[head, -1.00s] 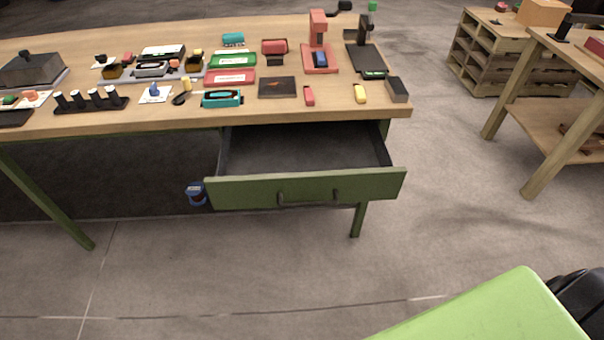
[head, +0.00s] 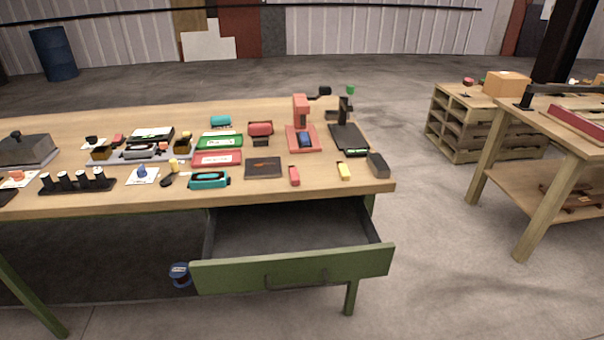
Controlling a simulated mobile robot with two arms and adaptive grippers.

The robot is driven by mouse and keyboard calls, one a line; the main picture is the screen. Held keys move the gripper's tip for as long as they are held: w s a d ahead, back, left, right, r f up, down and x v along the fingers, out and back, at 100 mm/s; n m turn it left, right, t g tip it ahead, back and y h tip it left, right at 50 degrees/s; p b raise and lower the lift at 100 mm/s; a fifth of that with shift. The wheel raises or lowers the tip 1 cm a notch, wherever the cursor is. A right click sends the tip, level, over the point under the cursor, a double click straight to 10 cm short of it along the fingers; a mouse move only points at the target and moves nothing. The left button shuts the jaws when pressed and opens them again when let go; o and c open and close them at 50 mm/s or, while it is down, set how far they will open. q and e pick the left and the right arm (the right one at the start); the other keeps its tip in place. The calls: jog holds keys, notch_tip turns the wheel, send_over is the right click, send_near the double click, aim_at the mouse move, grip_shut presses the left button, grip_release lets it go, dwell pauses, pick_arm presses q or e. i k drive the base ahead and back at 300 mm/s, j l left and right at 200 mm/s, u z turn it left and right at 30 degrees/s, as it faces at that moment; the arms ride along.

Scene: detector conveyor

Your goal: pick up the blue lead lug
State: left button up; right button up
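A small blue piece (head: 142,171) sits on a white card (head: 150,178) on the workbench, left of the middle and near its front edge. It looks like the blue lead lug, but it is too small to be certain. Another blue object (head: 306,140) sits in a red press-like fixture (head: 301,112) toward the right of the bench. A blue can-like item (head: 181,274) is below the bench beside the drawer. Neither of my grippers is in view.
A green drawer (head: 290,271) hangs open and empty-looking below the bench (head: 340,192). Black posts (head: 77,184) stand left of the card, and a teal device (head: 209,180) lies to its right. A pallet shelf (head: 470,125) and second table (head: 565,130) stand right; floor between is clear.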

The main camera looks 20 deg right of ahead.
aim_at(305, 141)
jog(key=u, duration=0.4)
jog(key=l+u, duration=0.3)
jog(key=l, duration=0.25)
jog(key=l+u, duration=0.3)
jog(key=l, duration=0.3)
jog(key=k+l+u, duration=0.1)
jog(key=l+u, duration=0.25)
jog(key=l, duration=0.2)
